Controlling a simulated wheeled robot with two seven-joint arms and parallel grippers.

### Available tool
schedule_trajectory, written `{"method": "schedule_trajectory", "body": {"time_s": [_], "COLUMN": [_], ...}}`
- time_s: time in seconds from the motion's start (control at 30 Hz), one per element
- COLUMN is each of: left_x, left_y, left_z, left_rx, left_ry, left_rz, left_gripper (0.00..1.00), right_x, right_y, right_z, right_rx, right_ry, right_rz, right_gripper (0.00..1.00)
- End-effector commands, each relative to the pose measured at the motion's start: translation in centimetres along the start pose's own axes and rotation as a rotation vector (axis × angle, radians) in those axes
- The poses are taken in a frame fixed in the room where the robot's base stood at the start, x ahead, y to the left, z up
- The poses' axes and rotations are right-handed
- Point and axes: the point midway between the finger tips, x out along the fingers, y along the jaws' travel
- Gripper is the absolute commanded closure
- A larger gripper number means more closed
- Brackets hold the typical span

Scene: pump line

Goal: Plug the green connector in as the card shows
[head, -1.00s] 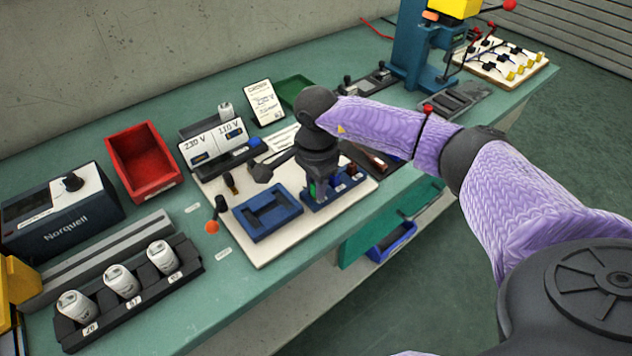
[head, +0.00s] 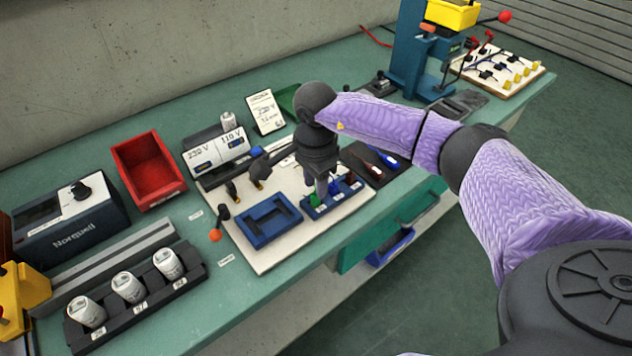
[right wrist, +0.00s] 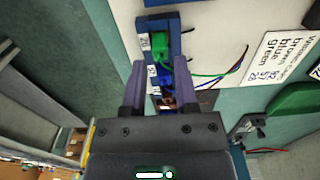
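The green connector (head: 316,201) sits in a blue rack (head: 345,199) on the white board. Beside it stand a blue connector (head: 335,187) and a brown one (head: 350,178). In the right wrist view the green connector (right wrist: 160,43) lies just ahead of my fingertips, and the blue one (right wrist: 153,76) is between the fingers. My right gripper (head: 322,187) is over the rack, fingers apart and holding nothing; it also shows in the right wrist view (right wrist: 160,68). The card (head: 265,112) stands behind the board; in the right wrist view it (right wrist: 283,55) lists brown, blue and green. My left gripper is not in view.
A blue block (head: 268,222) lies left of the rack, with a 230 V/110 V unit (head: 216,150) behind. A red bin (head: 149,170) and several cans stand left. Loose wires (right wrist: 225,70) lie beside the rack. A dark tray with tools (head: 375,160) is right.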

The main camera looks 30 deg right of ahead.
Motion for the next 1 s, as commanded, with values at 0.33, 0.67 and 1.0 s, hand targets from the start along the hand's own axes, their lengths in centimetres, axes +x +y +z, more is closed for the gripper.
{"method": "schedule_trajectory", "body": {"time_s": [0.33,0.67,1.0], "left_x": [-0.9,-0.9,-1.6], "left_y": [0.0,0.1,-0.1], "left_z": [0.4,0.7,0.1], "left_rx": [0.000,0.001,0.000], "left_ry": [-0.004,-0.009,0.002], "left_rz": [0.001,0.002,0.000], "left_gripper": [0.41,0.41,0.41], "right_x": [-1.2,-1.2,-2.2], "right_y": [0.0,0.0,0.0], "right_z": [0.0,0.0,0.0], "right_rx": [0.000,0.000,0.000], "right_ry": [0.001,0.000,0.001], "right_rz": [0.000,0.000,-0.001], "right_gripper": [0.63,0.22,0.22]}}
